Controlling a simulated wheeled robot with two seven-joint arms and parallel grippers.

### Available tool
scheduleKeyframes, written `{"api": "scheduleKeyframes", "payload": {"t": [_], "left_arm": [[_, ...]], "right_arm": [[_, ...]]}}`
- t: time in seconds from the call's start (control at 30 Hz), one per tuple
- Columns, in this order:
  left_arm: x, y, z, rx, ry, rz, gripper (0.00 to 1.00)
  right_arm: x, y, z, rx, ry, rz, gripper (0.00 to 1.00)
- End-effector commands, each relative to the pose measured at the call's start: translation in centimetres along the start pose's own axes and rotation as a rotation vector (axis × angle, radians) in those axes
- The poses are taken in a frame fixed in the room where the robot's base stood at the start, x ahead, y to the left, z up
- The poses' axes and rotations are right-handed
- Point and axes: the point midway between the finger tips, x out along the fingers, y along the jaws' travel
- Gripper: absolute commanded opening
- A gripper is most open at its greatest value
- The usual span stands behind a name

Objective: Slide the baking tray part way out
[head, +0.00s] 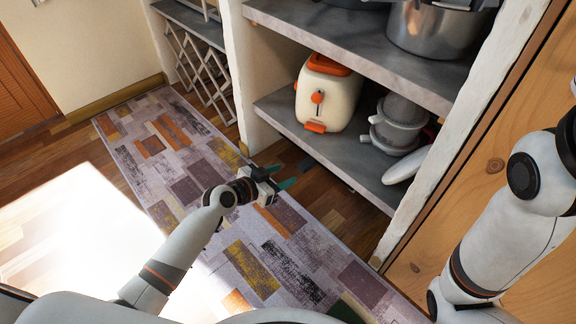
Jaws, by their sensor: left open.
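My left gripper (281,177) is open and empty, its teal fingertips apart. It is over the patterned rug, in front of and below the lower shelf. I cannot make out a baking tray for certain. A small dark flat piece (307,164) shows low under the shelf, just beyond the fingers and apart from them in the picture; I cannot tell what it is. My right arm is at the right edge, and its gripper is out of view.
The lower grey shelf (290,115) holds a cream and orange toaster (328,95) and stacked grey pots (395,127). A steel pot (432,30) stands on the upper shelf (345,38). A white pillar (243,75) and a wooden panel (480,190) flank the shelves. The rug (190,150) is clear.

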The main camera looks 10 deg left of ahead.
Motion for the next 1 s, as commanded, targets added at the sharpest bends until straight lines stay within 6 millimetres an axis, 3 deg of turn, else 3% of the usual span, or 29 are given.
{"api": "scheduleKeyframes", "payload": {"t": [0.33, 0.7, 1.0], "left_arm": [[2.9, 0.0, -0.1, -0.002, -0.003, 0.000, 0.49], [7.2, 0.0, -0.3, 0.001, 0.000, 0.000, 0.49], [8.9, 0.0, -0.1, 0.000, -0.001, 0.000, 0.49]], "right_arm": [[-0.4, 0.3, 0.8, -0.002, -0.019, 0.006, 0.36], [-2.8, 0.8, 1.5, -0.002, -0.016, 0.006, 0.36], [-3.7, 0.9, 1.8, -0.002, -0.016, 0.006, 0.36]]}}
